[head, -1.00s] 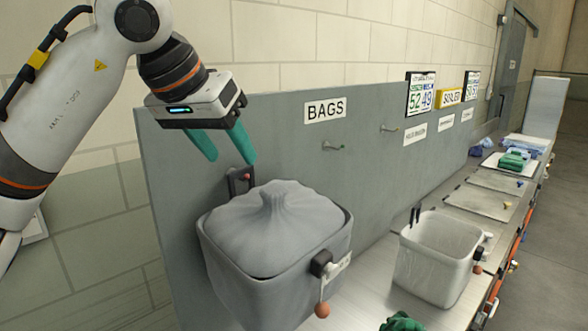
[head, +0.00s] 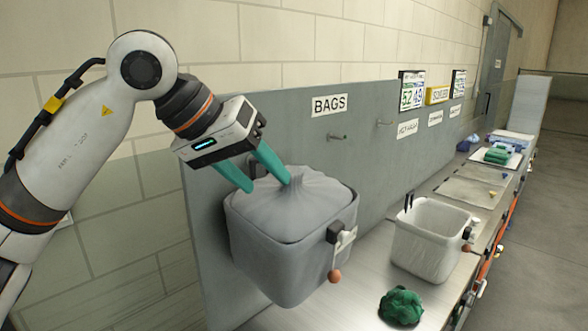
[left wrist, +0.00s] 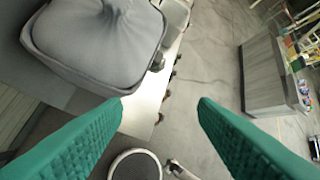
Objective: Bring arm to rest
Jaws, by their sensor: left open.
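My left gripper (head: 268,178) comes in from the left in the head view. Its two green fingers are apart, with nothing seen between them. In the head view the fingers overlap the back left of a grey bag (head: 310,200) that bulges from a grey bin; whether they touch it I cannot tell. In the left wrist view the fingers (left wrist: 160,100) are spread wide, and the grey bag (left wrist: 95,35) lies beyond them at upper left. My right gripper is not in view.
The grey bin (head: 275,255) sits by the panel under the BAGS sign (head: 329,105). A white lined bin (head: 428,240) stands to its right on the metal counter (head: 350,285), with a green bundle (head: 401,306) in front.

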